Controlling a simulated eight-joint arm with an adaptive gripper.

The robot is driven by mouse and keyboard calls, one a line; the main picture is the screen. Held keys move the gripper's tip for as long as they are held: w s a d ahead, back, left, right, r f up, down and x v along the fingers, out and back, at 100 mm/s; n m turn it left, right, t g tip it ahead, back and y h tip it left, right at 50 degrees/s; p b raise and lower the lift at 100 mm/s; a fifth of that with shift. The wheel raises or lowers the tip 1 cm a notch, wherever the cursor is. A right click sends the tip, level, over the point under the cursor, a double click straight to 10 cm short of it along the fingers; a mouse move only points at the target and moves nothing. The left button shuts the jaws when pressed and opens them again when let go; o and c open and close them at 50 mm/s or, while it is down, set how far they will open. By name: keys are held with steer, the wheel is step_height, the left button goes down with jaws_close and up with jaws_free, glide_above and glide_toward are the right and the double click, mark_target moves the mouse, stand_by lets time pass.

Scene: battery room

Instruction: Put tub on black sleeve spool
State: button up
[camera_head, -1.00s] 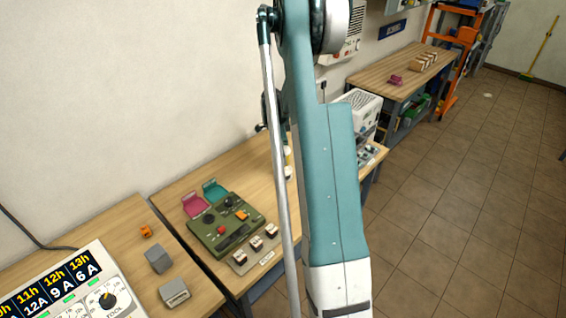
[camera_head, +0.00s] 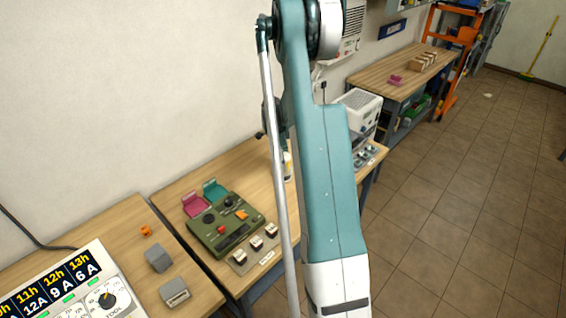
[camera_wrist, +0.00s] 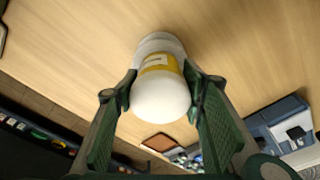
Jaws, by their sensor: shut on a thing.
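My gripper (camera_wrist: 163,92) shows in the wrist view with its two green fingers closed on both sides of a white tub (camera_wrist: 160,101) with a yellow label. The tub is over the wooden bench top; I cannot tell whether it touches it. In the head view a small part of the white tub (camera_head: 288,166) shows beside my arm, which hides the gripper. I cannot make out a black sleeve spool in either view.
The bench (camera_head: 175,186) carries a green control panel (camera_head: 225,225) with pink and teal trays. A white machine (camera_head: 357,108) stands beyond my arm. A brown square thing (camera_wrist: 159,142) and a blue-grey device (camera_wrist: 280,122) show in the wrist view. Bench top around the tub looks clear.

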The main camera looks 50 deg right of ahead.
steer(key=o, duration=1)
steer(key=shift+r, duration=0.15)
steer(key=r, duration=0.4)
steer(key=a+r, duration=0.1)
steer(key=r, duration=0.3)
steer(key=w+r, duration=0.1)
steer(key=r, duration=0.2)
steer(key=shift+w+a+r, duration=0.1)
steer(key=shift+a+r, duration=0.05)
steer(key=shift+r, duration=0.25)
